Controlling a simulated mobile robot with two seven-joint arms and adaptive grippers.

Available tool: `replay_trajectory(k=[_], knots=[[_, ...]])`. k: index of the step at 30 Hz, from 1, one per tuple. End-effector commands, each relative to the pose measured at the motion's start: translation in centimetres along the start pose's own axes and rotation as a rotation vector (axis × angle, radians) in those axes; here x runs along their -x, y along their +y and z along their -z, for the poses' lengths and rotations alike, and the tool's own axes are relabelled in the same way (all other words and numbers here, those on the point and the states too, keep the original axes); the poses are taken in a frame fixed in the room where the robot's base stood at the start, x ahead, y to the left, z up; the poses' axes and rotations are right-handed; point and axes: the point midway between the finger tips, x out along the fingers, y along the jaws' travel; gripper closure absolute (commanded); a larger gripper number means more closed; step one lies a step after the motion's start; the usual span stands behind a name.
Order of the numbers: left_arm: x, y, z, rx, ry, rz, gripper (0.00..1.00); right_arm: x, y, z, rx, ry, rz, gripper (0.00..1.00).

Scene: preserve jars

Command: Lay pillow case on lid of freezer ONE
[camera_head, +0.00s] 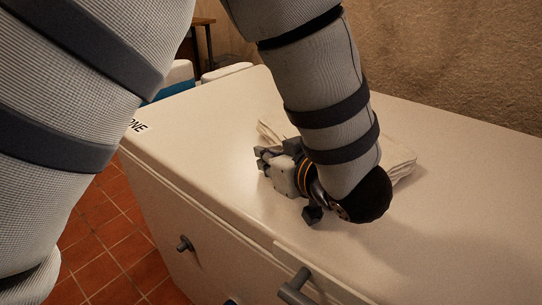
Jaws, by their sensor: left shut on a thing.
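The white lid of freezer ONE (215,165) fills the middle of the head view, with the letters "ONE" partly visible at its left end. The pillow case (400,160) is a folded cream cloth over the middle of the lid, largely hidden behind my left forearm and gripper. One pale corner shows left of the wrist and a layered folded edge shows right of it. My left gripper (264,161) is low over the lid, shut on the pillow case. The grip itself is hidden, and I cannot tell whether the cloth lies fully on the lid. My right gripper is not in view.
A rough tan wall (455,60) rises behind the freezer. Red floor tiles (105,235) lie at the lower left. White and blue objects (180,75) stand beyond the left end. The near lid area is bare.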

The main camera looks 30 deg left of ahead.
Motion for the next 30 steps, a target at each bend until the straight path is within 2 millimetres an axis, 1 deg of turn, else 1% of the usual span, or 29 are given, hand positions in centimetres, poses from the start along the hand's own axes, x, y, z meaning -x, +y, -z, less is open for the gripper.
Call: replay_trajectory(k=[16, 17, 18, 19, 27, 29, 30], knots=[[-0.5, -0.1, -1.3, -0.003, -0.003, 0.002, 1.00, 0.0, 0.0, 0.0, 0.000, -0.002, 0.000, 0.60], [-0.5, -0.1, -1.4, -0.005, -0.004, 0.002, 0.84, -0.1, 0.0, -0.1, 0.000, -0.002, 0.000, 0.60], [-0.5, -0.1, -1.4, -0.006, -0.005, 0.002, 0.75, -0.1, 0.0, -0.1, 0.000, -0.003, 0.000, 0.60], [-0.5, -0.1, -1.5, -0.007, -0.006, 0.003, 0.70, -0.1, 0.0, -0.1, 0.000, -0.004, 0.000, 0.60], [-0.6, -0.1, -1.8, -0.013, -0.011, 0.005, 0.70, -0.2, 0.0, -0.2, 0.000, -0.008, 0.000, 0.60], [-0.5, -0.1, -1.5, -0.013, -0.012, 0.004, 0.70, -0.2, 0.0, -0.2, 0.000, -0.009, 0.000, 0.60], [-0.3, -0.1, -1.0, -0.012, -0.012, 0.004, 0.70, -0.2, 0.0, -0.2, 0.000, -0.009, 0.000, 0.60]])
